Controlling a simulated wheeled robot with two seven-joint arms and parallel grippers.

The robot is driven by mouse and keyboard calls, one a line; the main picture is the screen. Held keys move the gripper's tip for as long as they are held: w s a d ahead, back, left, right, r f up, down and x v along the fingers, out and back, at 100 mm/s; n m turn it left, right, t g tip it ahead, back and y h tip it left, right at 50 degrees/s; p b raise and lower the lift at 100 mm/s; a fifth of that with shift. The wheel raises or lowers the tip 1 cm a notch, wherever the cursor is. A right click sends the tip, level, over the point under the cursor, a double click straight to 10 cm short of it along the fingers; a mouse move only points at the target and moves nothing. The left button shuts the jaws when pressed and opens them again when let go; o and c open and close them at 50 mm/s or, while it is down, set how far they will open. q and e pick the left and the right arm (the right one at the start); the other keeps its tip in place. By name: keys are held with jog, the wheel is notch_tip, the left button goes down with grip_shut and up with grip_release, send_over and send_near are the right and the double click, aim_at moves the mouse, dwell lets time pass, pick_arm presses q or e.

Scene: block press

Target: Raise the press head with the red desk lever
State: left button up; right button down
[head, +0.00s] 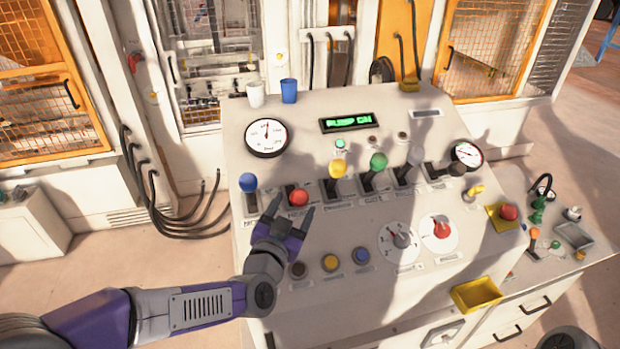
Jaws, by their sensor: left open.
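The red desk lever (298,196) stands in the row of levers on the sloped control desk (340,285), between the blue lever and the yellow lever. Its red knob sits low, and a label partly reading "HEAD" is below it. My left gripper (290,214) is open and empty, with its fingers pointing up the desk just below and around the red knob's left and right in the picture. I cannot tell whether a finger touches the knob. The press head is not recognisable in this view. My right gripper is not in view.
A blue lever (248,183) is close on the left, and yellow (337,168) and green (378,162) levers are on the right. A lit display (351,122), two gauges and two cups stand higher up. A yellow tray (476,294) and a red emergency button (508,212) are at the right.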

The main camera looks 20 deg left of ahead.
aim_at(302, 192)
pick_arm(q)
jog(key=shift+w+a, duration=0.15)
jog(key=shift+w, duration=1.45)
jog(key=shift+w+a, duration=0.1)
jog(key=shift+w, duration=1.45)
jog(key=shift+w, duration=0.1)
grip_shut()
